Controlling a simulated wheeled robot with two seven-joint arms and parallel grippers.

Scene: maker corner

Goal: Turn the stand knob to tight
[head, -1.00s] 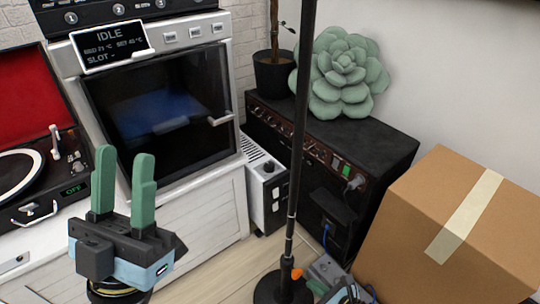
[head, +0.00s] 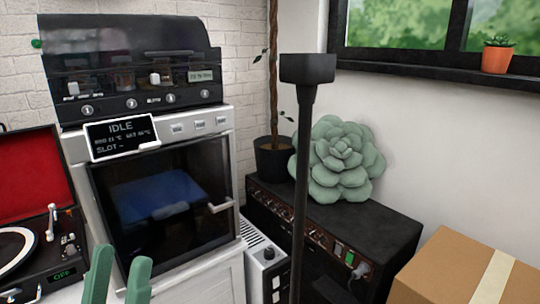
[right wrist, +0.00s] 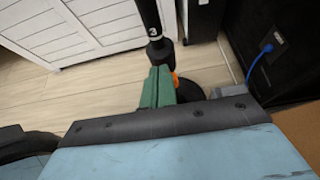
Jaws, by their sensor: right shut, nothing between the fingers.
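The black stand rises in the head view as a pole (head: 302,170) with a wider square head on top; its lower part is out of that view. In the right wrist view the lower pole (right wrist: 149,18) shows a "3" mark and a dark collar, above a round black base (right wrist: 188,91). A small part of the orange knob (right wrist: 176,79) shows just beside my right gripper (right wrist: 158,75), whose green fingers are shut and empty. They partly hide the knob, and I cannot tell whether they touch it. My left gripper (head: 118,272) is open and empty at the lower left, away from the stand.
A black amplifier (head: 390,220) with a succulent cushion (head: 340,160) stands behind the pole. A cardboard box (head: 450,270) is at the right. An oven (head: 225,160) and a turntable (head: 60,235) are at the left. A blue cable (right wrist: 256,62) hangs near the stand base.

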